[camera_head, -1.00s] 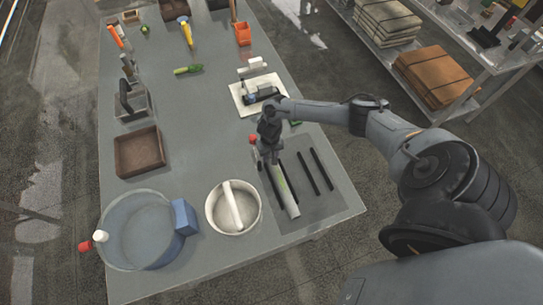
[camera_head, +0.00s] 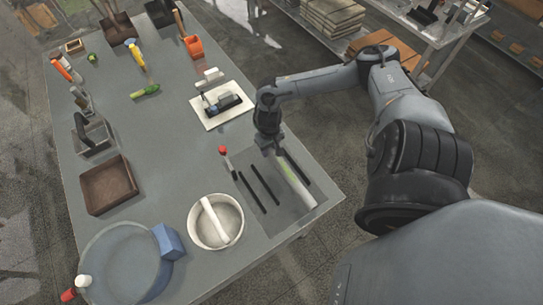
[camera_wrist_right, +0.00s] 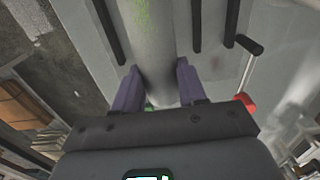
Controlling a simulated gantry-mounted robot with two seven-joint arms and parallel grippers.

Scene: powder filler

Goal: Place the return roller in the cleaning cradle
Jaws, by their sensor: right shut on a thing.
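The return roller (camera_head: 295,183) is a pale grey cylinder with a green smear. My right gripper (camera_head: 272,148) is shut on its far end; in the right wrist view the fingers (camera_wrist_right: 158,90) sit on both sides of the roller (camera_wrist_right: 153,40). The cleaning cradle appears to be the dark panel (camera_head: 283,215) with black bars at the table's near right corner. Two bars (camera_head: 258,187) lie left of the roller and one (camera_head: 298,168) right of it. I cannot tell whether the roller touches the bars or hangs just above. My left gripper is not in view.
A red-knobbed lever (camera_head: 224,152) stands left of the bars. A white round pan (camera_head: 215,222), a blue block (camera_head: 168,241) and a large round tub (camera_head: 125,265) stand to the left. A white tray (camera_head: 222,106) lies behind. The table's centre is clear.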

